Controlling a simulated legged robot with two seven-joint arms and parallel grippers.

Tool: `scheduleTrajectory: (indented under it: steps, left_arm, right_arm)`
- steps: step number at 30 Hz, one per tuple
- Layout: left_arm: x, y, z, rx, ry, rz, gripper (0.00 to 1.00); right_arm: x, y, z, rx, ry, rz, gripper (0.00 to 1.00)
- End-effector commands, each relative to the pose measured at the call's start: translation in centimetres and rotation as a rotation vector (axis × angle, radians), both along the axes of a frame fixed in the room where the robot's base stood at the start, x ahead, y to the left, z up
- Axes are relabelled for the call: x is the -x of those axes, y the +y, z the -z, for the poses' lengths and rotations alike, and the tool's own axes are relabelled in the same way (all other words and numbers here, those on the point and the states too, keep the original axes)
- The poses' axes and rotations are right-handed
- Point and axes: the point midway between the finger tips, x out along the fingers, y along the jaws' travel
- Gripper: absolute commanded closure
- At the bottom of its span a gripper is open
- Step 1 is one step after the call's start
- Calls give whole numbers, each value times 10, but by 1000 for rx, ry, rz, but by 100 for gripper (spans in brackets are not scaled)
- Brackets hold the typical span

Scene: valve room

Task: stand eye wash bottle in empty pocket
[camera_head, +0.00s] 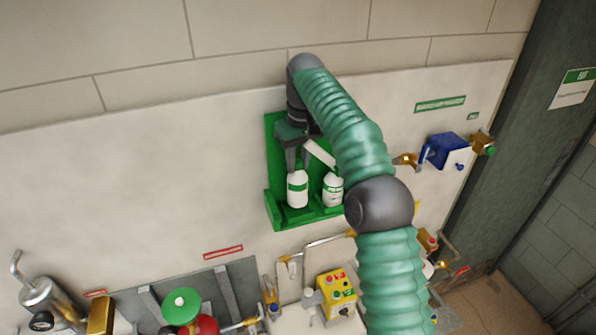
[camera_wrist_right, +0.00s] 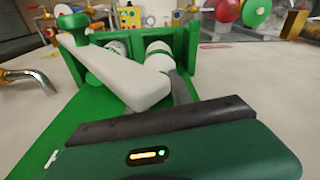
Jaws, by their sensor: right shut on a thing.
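A green wall holder (camera_head: 273,185) is fixed to the pale panel; it also shows in the wrist view (camera_wrist_right: 42,132). Two white bottles with green bands are upright side by side at its lower ledge: a left bottle (camera_head: 297,188) and a right bottle (camera_head: 333,188). My right gripper (camera_head: 300,168) reaches down from above and is shut on the left bottle, which appears in the wrist view (camera_wrist_right: 160,56). That bottle is over or in the left pocket; I cannot tell whether its base touches. A pale bar slants beside the dark finger. My left gripper is out of view.
A blue box (camera_head: 446,151) with brass fittings is on the panel to the right. Below are a yellow button box (camera_head: 337,294), pipes (camera_head: 318,243) and a red cylinder with a green top (camera_head: 181,305). The panel left of the holder is clear.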

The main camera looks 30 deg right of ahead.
Motion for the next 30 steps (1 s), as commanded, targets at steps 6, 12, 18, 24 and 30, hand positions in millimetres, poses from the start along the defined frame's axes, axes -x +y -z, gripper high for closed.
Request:
scheduleTrajectory:
  steps: [6,12,18,24,30]
  left_arm:
    - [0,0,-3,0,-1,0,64]
    - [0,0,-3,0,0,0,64]
    - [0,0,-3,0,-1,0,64]
    - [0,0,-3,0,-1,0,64]
    - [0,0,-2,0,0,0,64]
  right_arm:
    - [2,0,27,-1,2,0,100]
    - [1,0,36,-1,-4,0,100]
    - [1,0,37,-1,-2,0,65]
    - [2,1,36,-1,-2,0,52]
    - [2,1,34,-1,-3,0,52]
